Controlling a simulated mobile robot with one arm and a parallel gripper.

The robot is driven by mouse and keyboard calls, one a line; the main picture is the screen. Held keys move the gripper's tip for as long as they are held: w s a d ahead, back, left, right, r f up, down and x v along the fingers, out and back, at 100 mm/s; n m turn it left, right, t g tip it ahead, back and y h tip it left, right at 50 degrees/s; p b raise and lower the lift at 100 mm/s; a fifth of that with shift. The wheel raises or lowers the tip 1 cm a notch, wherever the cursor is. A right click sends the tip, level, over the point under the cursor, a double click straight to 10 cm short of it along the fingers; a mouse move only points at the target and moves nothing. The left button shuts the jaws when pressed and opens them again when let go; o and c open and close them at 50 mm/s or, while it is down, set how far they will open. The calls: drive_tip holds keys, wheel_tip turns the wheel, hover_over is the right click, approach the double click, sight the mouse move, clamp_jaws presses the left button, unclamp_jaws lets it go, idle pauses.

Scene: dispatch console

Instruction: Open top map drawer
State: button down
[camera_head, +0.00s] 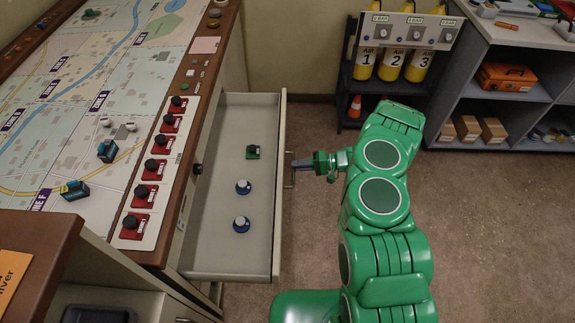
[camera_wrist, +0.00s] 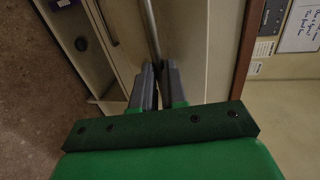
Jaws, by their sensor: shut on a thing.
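The top map drawer (camera_head: 226,265) is pulled well out of the map console in the head view. Inside it lie two blue-and-white round pieces (camera_head: 242,187) and a small dark green piece (camera_head: 253,152). Its bar handle (camera_head: 288,172) is on the front panel, on the right. My gripper (camera_head: 297,164) reaches it from the right and is shut on the handle. In the wrist view the two grey fingers (camera_wrist: 156,75) close around the metal handle bar (camera_wrist: 151,30). The exact contact is partly hidden by the fingers.
The map table (camera_head: 90,120) with a row of red switches (camera_head: 151,171) is left of the drawer. A rack with yellow cylinders (camera_head: 391,62) and a grey shelf (camera_head: 510,95) stand at the back right. The floor (camera_head: 490,230) at right is clear.

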drive_tip(key=shift+d, duration=0.6)
drive_tip(key=c, duration=1.2)
unclamp_jaws()
drive_tip(key=shift+o, duration=0.2)
drive_tip(key=v, duration=0.7)
drive_tip(key=shift+d, duration=0.4)
